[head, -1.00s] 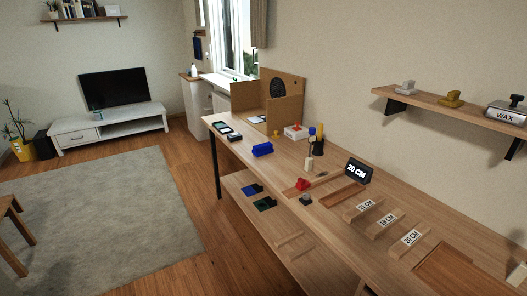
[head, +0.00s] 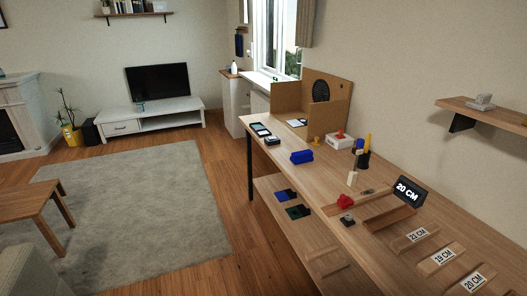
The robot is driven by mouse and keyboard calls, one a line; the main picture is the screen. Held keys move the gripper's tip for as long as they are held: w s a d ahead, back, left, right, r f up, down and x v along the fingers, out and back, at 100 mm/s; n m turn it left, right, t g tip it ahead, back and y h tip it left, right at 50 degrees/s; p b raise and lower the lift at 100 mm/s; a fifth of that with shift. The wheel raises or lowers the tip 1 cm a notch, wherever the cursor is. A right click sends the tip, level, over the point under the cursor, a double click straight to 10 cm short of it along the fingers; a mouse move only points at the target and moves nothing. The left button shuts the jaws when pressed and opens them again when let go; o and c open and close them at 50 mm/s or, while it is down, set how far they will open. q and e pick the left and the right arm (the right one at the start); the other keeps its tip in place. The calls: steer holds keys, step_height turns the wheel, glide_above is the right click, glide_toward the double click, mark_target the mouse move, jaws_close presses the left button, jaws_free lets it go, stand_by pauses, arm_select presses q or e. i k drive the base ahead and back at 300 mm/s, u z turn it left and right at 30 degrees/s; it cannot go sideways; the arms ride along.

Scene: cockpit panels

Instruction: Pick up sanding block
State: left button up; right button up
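A blue block (head: 301,157) sits on the workbench top (head: 325,178), left of the tool holder; it may be the sanding block, but at this size I cannot be sure. A blue-and-black item (head: 286,195) and a green-and-black item (head: 297,211) lie on the lower shelf. Neither of my grippers shows in the head view, and nothing is seen touching these things.
A red-topped clamp-like piece (head: 344,201), a "20 CM" display (head: 408,190) and several labelled wooden pieces lie along the bench. A cardboard-coloured booth (head: 318,105) stands at its far end. Open floor and a grey rug (head: 140,215) lie left of the bench.

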mark_target(298, 158)
steer(key=u, duration=0.8)
steer(key=i, duration=1.5)
steer(key=u, duration=0.3)
steer(key=i, duration=1.15)
steer(key=z, duration=1.4)
steer(key=i, duration=0.85)
steer(key=z, duration=0.85)
